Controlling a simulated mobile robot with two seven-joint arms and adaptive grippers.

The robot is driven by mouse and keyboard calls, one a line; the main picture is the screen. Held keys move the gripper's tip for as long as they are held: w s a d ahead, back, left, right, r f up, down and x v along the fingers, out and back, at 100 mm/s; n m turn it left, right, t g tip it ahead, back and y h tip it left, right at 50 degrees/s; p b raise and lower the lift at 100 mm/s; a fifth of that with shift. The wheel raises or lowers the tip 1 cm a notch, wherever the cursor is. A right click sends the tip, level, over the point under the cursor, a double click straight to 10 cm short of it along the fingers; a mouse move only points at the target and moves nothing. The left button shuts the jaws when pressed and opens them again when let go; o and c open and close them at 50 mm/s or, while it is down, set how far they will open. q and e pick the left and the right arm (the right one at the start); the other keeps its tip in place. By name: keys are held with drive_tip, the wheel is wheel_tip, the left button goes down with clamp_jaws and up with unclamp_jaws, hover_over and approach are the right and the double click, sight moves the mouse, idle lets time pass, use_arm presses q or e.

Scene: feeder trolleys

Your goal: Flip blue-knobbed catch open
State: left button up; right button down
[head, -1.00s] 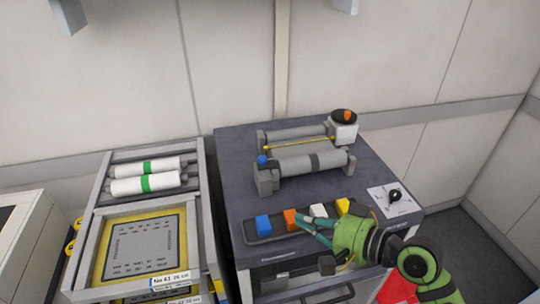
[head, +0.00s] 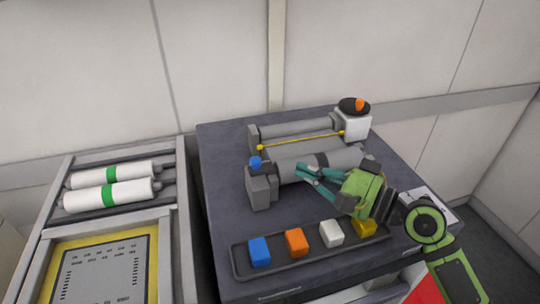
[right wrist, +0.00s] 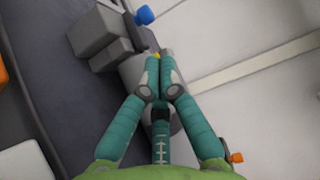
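The blue knob (head: 255,162) of the catch sits on top of the grey end block (head: 259,188) at the left end of the roller unit. It also shows at the top of the right wrist view (right wrist: 145,14). My right gripper (head: 303,173) is over the front roller, right of the knob and apart from it. In the right wrist view its teal fingertips (right wrist: 160,62) come together, with nothing seen between them. Whether they touch the roller is unclear. My left gripper is not in view.
A dark tray (head: 280,263) with blue, orange, white and yellow blocks lies in front. A white box with an orange-topped knob (head: 354,122) stands at the back right. A yellow rod (head: 300,141) spans the rollers. Another trolley (head: 182,200) with white rolls stands left.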

sight(266, 162)
drive_tip(key=p+x, duration=0.4)
drive_tip(key=x, duration=0.5)
drive_tip(key=shift+r, duration=0.2)
drive_tip(key=shift+w+a+f, duration=0.15)
drive_tip(key=shift+w+a, duration=0.1)
drive_tip(key=shift+a, duration=0.15)
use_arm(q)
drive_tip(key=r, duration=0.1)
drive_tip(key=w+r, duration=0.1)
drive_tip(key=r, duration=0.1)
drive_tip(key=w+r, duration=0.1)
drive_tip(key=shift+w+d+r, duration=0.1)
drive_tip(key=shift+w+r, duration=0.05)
